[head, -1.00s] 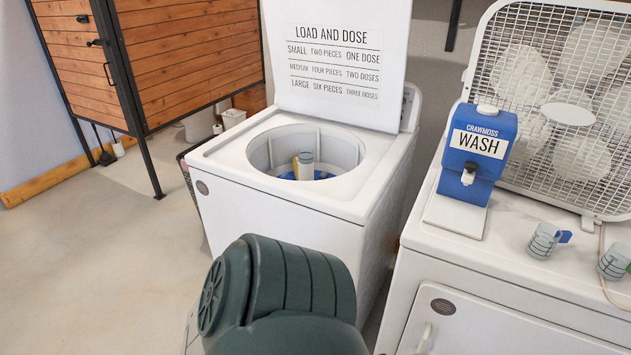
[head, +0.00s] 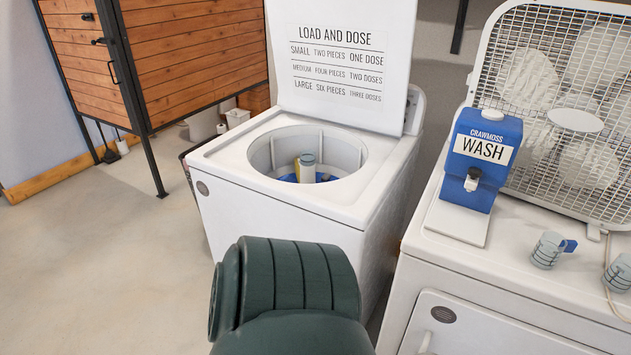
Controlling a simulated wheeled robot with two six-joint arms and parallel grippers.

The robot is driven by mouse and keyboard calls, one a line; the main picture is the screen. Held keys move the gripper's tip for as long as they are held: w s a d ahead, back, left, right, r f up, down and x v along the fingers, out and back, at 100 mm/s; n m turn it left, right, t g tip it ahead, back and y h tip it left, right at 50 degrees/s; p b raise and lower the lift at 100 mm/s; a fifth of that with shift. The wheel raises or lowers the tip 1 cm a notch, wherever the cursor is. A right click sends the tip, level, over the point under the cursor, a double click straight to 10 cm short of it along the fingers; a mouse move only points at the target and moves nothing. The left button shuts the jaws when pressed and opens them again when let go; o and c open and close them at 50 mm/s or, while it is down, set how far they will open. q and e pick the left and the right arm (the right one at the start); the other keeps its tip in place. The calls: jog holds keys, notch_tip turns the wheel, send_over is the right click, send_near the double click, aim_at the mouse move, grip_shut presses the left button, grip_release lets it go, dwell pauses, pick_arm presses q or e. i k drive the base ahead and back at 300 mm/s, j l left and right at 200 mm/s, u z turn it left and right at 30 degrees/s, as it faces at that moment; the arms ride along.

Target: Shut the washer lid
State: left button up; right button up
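The white washer (head: 285,223) stands in the middle of the head view. Its white lid (head: 341,62) is open, raised upright at the back, with dosing text on its inner face. The round tub opening shows an agitator (head: 306,168) and something blue at the bottom. A dark green rounded part of my arm is at the bottom centre, in front of the washer and covering its lower front. Neither of my grippers is in view.
A white machine (head: 475,285) at right bears a blue wash dispenser (head: 483,158), two measuring cups (head: 548,249) (head: 619,273) and a large box fan (head: 562,95). A wooden cabinet (head: 190,55) stands at back left. The floor (head: 95,265) at left is clear.

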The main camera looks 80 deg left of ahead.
aim_at(344, 62)
jog(key=i+j+u, duration=0.15)
jog(key=u, duration=0.25)
jog(key=i+j+u, duration=0.15)
jog(key=u, duration=0.3)
